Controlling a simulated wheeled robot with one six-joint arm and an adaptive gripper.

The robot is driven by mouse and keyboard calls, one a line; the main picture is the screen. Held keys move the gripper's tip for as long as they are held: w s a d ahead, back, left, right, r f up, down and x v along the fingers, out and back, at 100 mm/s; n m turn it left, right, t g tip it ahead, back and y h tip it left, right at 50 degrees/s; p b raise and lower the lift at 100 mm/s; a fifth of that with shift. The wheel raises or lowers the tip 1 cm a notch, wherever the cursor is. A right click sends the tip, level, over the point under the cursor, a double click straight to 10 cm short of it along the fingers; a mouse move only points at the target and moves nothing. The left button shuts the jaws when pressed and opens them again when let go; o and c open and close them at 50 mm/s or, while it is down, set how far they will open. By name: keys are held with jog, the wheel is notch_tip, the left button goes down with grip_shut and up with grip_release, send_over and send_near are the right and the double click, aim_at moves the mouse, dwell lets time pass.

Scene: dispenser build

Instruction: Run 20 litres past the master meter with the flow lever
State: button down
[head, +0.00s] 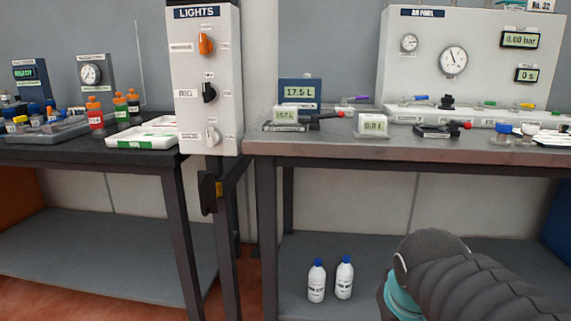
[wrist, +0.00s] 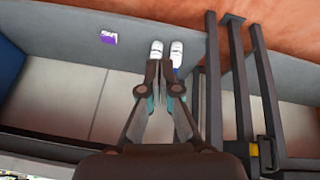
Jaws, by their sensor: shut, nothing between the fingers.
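A blue meter box (head: 299,87) at the back of the right bench reads 17.5 L in the head view. In front of it, a small white meter (head: 285,114) shows a similar, hard-to-read number. Another small white display (head: 372,124) appears to read 0.0 L. I cannot read which unit is labelled the master meter. My gripper (wrist: 158,64) is shut and empty in the wrist view, below bench height over the lower shelf. The head view shows only my arm, at lower right.
Two white bottles (head: 330,280) stand on the lower shelf; they show beyond my fingertips in the wrist view (wrist: 166,51). A second red-tipped lever (head: 463,125) sits farther right. The LIGHTS panel (head: 209,80) stands between the benches. The right bench's front edge (head: 400,153) lies above my arm.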

jog(key=s+a+f+m+y, duration=0.1)
jog(key=s+a+f, duration=0.1)
jog(key=s, duration=0.4)
jog(key=shift+s+t, duration=0.25)
jog(key=shift+t, duration=0.05)
jog(key=c, duration=1.9)
grip_release()
